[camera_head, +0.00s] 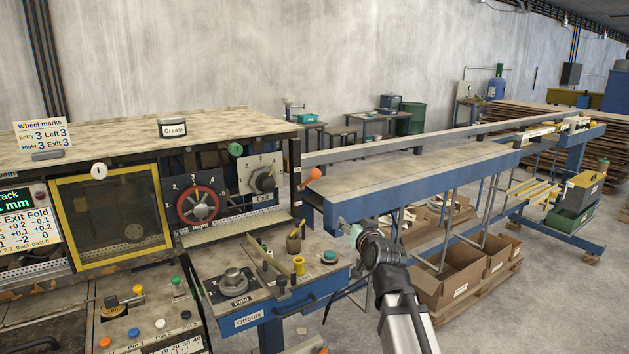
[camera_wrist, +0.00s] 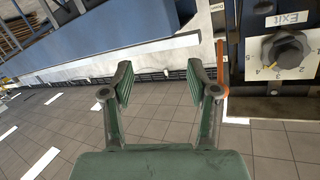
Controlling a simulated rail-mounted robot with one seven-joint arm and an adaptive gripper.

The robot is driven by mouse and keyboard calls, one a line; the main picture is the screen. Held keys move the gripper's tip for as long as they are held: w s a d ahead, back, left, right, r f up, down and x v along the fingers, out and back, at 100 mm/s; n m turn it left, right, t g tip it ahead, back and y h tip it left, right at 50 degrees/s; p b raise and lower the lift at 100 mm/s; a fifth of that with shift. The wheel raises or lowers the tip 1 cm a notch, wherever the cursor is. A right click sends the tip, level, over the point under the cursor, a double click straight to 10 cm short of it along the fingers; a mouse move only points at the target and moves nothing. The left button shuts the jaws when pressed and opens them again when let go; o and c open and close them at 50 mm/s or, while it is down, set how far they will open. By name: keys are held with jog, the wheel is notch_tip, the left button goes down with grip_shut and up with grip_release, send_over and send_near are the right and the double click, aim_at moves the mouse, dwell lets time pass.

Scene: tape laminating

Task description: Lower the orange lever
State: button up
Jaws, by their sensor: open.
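The orange lever (camera_head: 314,174) shows a round orange knob at the right end of the machine, just right of the Exit dial panel. My gripper (camera_head: 350,230) is in front of the conveyor, lower than the knob and to its right, apart from it. In the wrist view my gripper (camera_wrist: 160,82) is open, with nothing between its green fingers.
The Exit dial (camera_wrist: 283,50) and its panel are right of the gripper in the wrist view. The blue conveyor (camera_head: 425,180) runs to the right. A small bench (camera_head: 262,290) with a Fold knob is below. Cardboard boxes (camera_head: 450,285) stand under the conveyor.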

aim_at(317, 175)
jog(key=s+a+r+n+t+y+b, duration=0.1)
jog(key=s+a+r+n, duration=0.15)
jog(key=r, duration=0.35)
jog(key=s+a+r+n+y+b, duration=0.1)
jog(key=s+a+r+n, duration=0.1)
jog(key=s+a+r, duration=0.3)
jog(key=p+x, duration=0.1)
jog(key=x, duration=0.4)
jog(key=d+r+p+x, duration=0.1)
jog(key=p+x, duration=0.1)
jog(key=x, duration=0.3)
jog(key=w+d+p+x, duration=0.1)
jog(key=p+x, duration=0.1)
jog(key=x, duration=0.4)
jog(key=shift+d+r, duration=0.15)
jog(key=shift+r, duration=0.05)
jog(key=shift+w+f, duration=0.15)
jog(key=shift+w, duration=0.3)
jog(key=shift+c, duration=0.3)
grip_shut()
